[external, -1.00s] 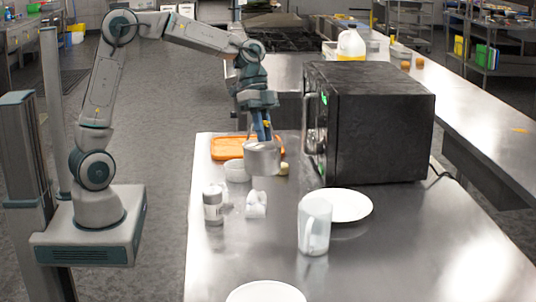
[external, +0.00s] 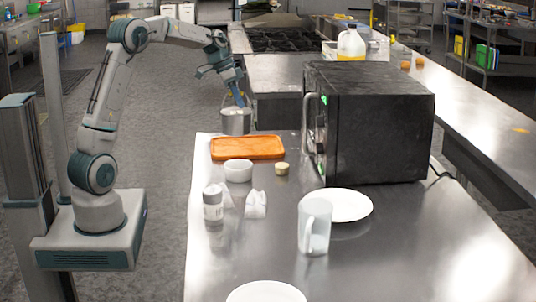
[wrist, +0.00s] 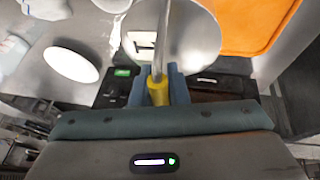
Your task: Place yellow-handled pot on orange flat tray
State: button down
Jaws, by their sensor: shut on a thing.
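The pot (external: 236,122) is a metal vessel hanging below my gripper (external: 236,92) in the external view. In the wrist view my gripper (wrist: 158,92) is shut on its yellow handle (wrist: 158,88), and part of the pot's round body (wrist: 195,35) shows beyond. The orange flat tray (external: 248,147) lies on the steel table. In the external view the pot appears just above and behind the tray's far left edge, apart from the tray's middle. The tray also shows at upper right in the wrist view (wrist: 255,22). The tray's top looks bare.
A white bowl (external: 238,171) and a small yellowish item (external: 282,168) stand in front of the tray. A shaker (external: 213,203), a clear mug (external: 314,226) and a white plate (external: 348,205) are nearer. A black microwave (external: 370,122) stands to the right.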

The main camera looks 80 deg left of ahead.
jog(key=s+a+f+p, duration=0.2)
jog(key=a+f+p, duration=0.1)
jog(key=a+f, duration=0.5)
jog(key=shift+a+f, duration=0.3)
jog(key=shift+f, duration=0.3)
jog(key=shift+f, duration=0.15)
jog(key=c, duration=1.8)
grip_release()
jog(key=shift+f+b, duration=0.1)
jog(key=shift+b, duration=0.2)
jog(key=o, duration=0.4)
jog(key=shift+r, duration=0.2)
